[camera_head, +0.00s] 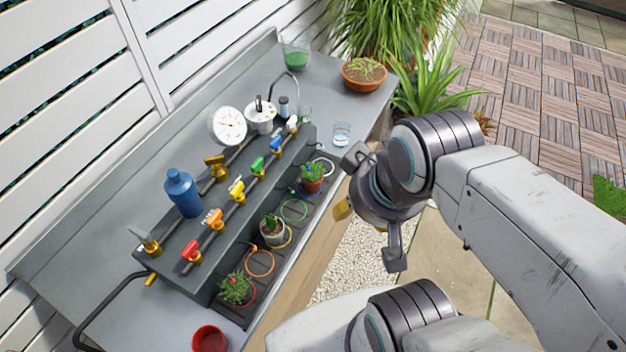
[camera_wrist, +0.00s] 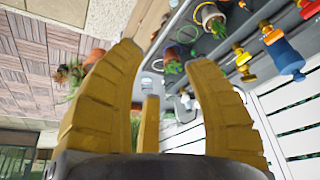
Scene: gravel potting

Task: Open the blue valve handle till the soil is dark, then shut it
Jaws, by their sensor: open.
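The blue valve handle (camera_head: 276,143) is on the pipe along the grey rack, between the green handle (camera_head: 258,166) and the white handle (camera_head: 292,123). A small terracotta pot (camera_head: 313,184) with a green plant stands below it in the rack's lower bay, by a blue ring. Its soil is too small and covered to judge its shade. My gripper (camera_head: 367,212) is right of the rack in the head view, apart from the handle. In the wrist view its yellow fingers (camera_wrist: 165,62) are spread with nothing between them.
Red (camera_head: 190,250), orange (camera_head: 213,218) and yellow (camera_head: 237,190) handles share the pipe. A blue bottle (camera_head: 182,193) and a gauge (camera_head: 228,125) stand behind it. A glass of water (camera_head: 341,134) and a terracotta bowl (camera_head: 363,76) are on the bench's far end.

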